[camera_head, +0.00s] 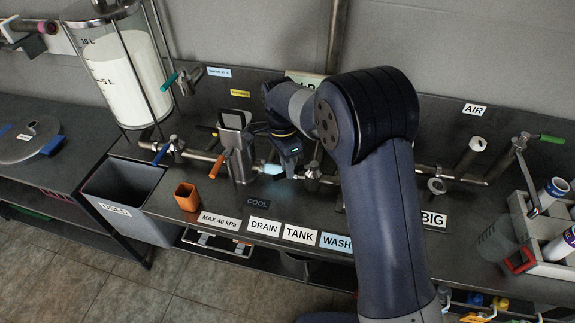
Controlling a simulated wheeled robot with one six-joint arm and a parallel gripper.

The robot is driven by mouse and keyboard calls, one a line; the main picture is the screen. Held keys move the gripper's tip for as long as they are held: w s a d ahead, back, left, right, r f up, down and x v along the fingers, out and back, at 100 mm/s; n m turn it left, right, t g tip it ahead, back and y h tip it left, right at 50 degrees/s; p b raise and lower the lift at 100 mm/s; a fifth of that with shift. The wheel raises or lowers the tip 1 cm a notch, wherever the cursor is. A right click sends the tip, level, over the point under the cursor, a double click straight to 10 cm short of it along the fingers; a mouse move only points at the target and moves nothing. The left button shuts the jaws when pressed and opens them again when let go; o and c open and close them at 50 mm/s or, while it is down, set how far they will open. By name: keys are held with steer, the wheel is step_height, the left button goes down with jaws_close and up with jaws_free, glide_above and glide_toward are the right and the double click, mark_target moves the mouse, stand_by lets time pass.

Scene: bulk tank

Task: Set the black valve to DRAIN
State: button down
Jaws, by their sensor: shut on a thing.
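My gripper (284,166) is at the pipe run in the middle of the bench, reaching in from the right. It is shut, seemingly on the black valve's handle, which the gripper and arm hide. A metal valve body (312,180) shows on the pipe just right of the fingers. The handle's direction cannot be told. On the bench's front edge are the white DRAIN label (264,226), the white TANK label (299,234) and the light blue WASH label (337,242). A dark COOL label (257,203) lies behind them.
A glass tank (125,75) stands at the back left. Nearby are a blue handle (160,153), an orange handle (217,165) and an orange cup (187,196). A bottle caddy (548,240) stands right. My arm covers the middle-right bench.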

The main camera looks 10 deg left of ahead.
steer(key=c, duration=1.4)
jaws_free()
steer(key=r, duration=0.3)
steer(key=w+a+r, duration=0.1)
steer(key=r, duration=0.6)
steer(key=shift+w+a+r, duration=0.15)
steer(key=shift+w+r, duration=0.2)
steer(key=f, duration=0.3)
steer(key=s+d+f, duration=0.1)
steer(key=f, duration=0.6)
steer(key=shift+s+d+f, duration=0.2)
steer(key=shift+s+f, duration=0.2)
steer(key=shift+s, duration=0.1)
steer(key=shift+r, duration=0.1)
